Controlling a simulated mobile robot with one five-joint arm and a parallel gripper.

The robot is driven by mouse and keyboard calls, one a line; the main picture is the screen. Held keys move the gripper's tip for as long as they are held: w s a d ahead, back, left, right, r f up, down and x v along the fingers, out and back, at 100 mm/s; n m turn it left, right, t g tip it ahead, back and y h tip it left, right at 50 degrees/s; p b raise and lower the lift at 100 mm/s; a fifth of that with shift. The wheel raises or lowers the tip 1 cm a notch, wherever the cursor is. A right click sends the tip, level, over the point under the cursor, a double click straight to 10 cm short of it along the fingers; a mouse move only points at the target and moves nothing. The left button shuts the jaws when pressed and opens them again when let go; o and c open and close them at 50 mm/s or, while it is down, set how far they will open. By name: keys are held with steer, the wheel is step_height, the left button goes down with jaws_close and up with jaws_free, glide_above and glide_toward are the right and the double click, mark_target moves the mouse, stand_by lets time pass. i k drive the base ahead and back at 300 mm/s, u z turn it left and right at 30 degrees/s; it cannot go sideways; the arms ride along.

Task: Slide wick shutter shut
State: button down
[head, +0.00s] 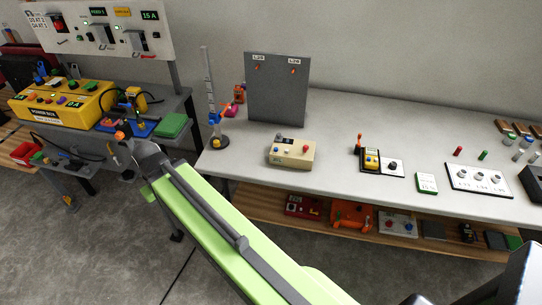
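My green arm reaches from the lower right toward the left. Its end, with my gripper (121,158), is in the gap between the left bench and the long grey table. The fingers are small and dark here, and I cannot tell whether they are open or shut, or whether they hold anything. No part can be clearly picked out as the wick shutter. A grey upright panel (277,92) with two labels and two small orange spots stands on the table. A tall clear column (211,95) with a blue clamp stands to its left.
A yellow power box (62,104) and a green block (172,126) sit on the left bench. A wooden shelf below holds several devices.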

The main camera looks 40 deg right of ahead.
mark_target(279, 138)
steer(key=z, duration=1.5)
